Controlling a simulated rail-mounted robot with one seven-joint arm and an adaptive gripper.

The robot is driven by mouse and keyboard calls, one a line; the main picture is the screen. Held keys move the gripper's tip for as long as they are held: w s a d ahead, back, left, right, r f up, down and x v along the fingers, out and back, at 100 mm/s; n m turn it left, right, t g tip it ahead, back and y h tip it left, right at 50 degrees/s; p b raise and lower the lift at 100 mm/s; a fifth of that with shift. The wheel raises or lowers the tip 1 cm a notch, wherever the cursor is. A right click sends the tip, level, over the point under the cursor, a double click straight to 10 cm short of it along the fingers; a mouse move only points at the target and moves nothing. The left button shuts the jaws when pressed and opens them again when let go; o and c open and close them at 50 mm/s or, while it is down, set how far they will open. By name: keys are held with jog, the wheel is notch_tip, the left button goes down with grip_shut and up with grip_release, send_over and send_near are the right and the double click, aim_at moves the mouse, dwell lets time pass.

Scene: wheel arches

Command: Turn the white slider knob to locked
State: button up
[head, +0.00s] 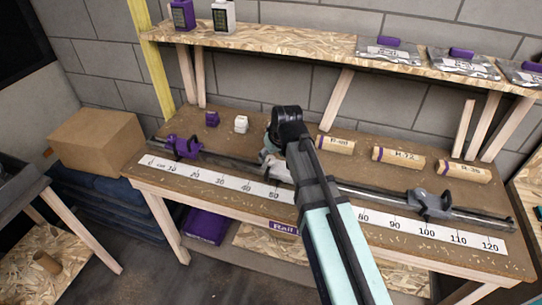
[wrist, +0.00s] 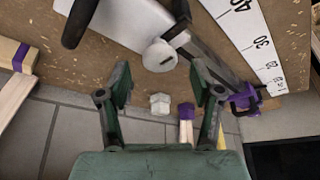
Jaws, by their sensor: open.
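The white slider (head: 280,172) sits on the rail near the middle of the bench, partly hidden behind my arm in the head view. In the wrist view, its round white knob (wrist: 159,55) shows a dark slot mark on its face. My gripper (wrist: 160,80) is open, with a finger on either side below the knob in the picture and nothing between the pads. I cannot tell how far the fingertips are from the knob. In the head view, my gripper (head: 270,145) is over the slider and mostly hidden. The knob's lock state cannot be read.
The rail (head: 370,193) carries a purple slider (head: 183,147) at left and a grey slider (head: 432,204) at right. A ruler strip (head: 225,182) runs along its front. A shelf (head: 290,42) overhangs the bench.

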jog(key=shift+x, duration=1.15)
jog(key=c, duration=1.1)
jog(key=n, duration=0.2)
jog(key=n+g+y, duration=0.1)
jog(key=n, duration=0.1)
jog(key=shift+w+d+b, duration=0.15)
jog(key=shift+w+b, duration=0.05)
jog(key=shift+b, duration=0.1)
jog(key=shift+n+g+y+b, duration=0.4)
jog(key=shift+n+g+y, duration=0.15)
jog(key=shift+n, duration=1.45)
